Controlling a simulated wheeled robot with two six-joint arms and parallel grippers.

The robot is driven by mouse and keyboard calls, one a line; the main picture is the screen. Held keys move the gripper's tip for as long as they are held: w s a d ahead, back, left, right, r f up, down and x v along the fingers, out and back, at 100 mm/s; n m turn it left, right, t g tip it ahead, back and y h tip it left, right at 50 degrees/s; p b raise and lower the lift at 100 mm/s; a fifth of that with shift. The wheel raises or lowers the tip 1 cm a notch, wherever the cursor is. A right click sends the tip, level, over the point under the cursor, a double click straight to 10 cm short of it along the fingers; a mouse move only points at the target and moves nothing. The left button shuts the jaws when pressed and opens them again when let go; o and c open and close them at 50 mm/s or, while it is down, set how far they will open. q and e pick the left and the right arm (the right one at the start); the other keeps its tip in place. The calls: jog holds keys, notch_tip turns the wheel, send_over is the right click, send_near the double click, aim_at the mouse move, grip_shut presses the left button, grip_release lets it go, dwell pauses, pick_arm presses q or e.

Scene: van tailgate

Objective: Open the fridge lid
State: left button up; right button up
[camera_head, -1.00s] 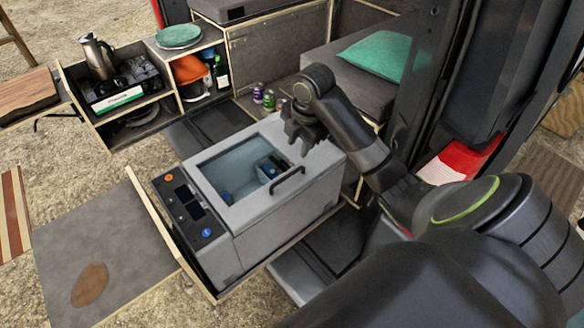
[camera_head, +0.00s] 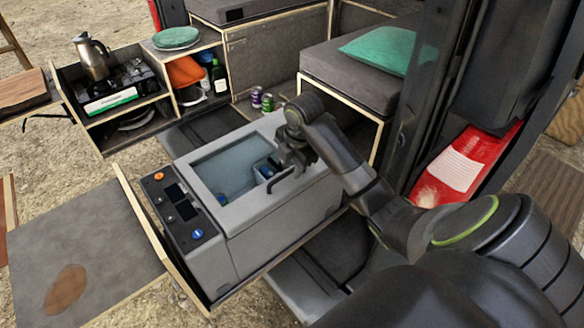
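The fridge (camera_head: 262,254) is a grey box in a pull-out tray, with a control panel (camera_head: 177,211) on its left end. Its lid (camera_head: 246,212) looks shut and has a clear window (camera_head: 215,176), with a few small items visible below. A dark bar handle (camera_head: 283,186) is on the lid's near right side. My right gripper (camera_head: 291,166) is just above the lid, beside the far end of the handle. Its fingers look apart and empty; whether they touch the handle is unclear. My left gripper is not in view.
A slide-out kitchen with a stove (camera_head: 122,84) and kettle (camera_head: 92,56) stands at upper left. Cans (camera_head: 267,102) stand behind the fridge. A bench with a green cushion (camera_head: 388,52) is at the back right. A grey board (camera_head: 75,258) lies left of the fridge tray.

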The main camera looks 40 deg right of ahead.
jog(key=shift+f, duration=0.25)
grip_shut()
